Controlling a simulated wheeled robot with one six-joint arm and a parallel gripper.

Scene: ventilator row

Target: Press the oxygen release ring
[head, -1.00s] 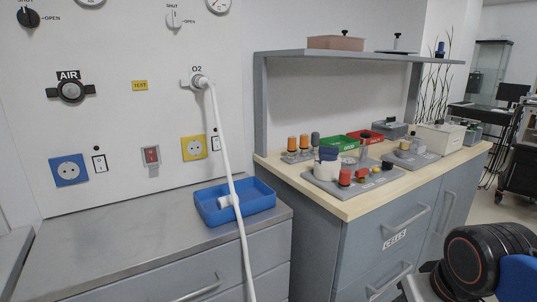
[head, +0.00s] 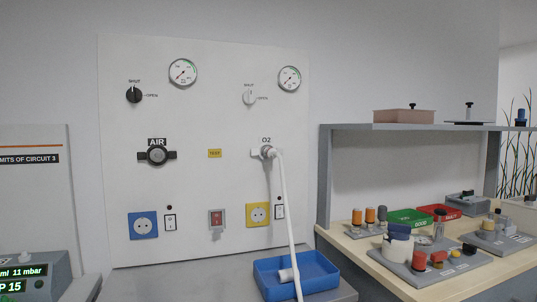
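The O2 outlet (head: 267,153) is on the right half of the white wall panel, under the "O2" label. A white hose (head: 286,215) is plugged into it and hangs down past the blue tray. The ring around the outlet shows only as a small grey-white collar, partly covered by the hose's connector. The AIR outlet (head: 157,154) with its black and grey ring is to the left, with no hose on it. My gripper is not in view.
A blue tray (head: 333,284) holding a white fitting (head: 288,275) stands on the grey counter (head: 150,286) below. A wooden workbench (head: 400,289) with a shelf stands at right. A ventilator screen (head: 22,289) is at lower left. The panel's front looks clear.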

